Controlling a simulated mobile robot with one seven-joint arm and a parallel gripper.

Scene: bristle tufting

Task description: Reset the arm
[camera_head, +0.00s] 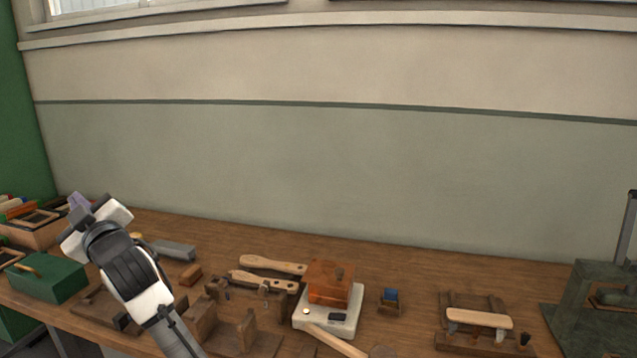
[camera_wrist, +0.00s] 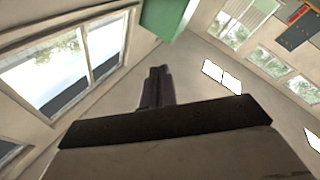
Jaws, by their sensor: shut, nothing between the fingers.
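My arm (camera_head: 130,265) rises from the bottom left of the head view, over the left part of the workbench (camera_head: 210,228). My gripper (camera_wrist: 158,76) shows in the wrist view with its two dark fingers together and nothing between them. The wrist view looks past the fingers at walls, windows and a green panel, with no bench top in sight. In the head view the fingers are hard to make out at the far side of the wrist.
A green box (camera_head: 45,279) stands left of my arm. A wooden fixture (camera_head: 479,318) and a dark green machine (camera_head: 590,300) are farther right. The air above the bench is clear.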

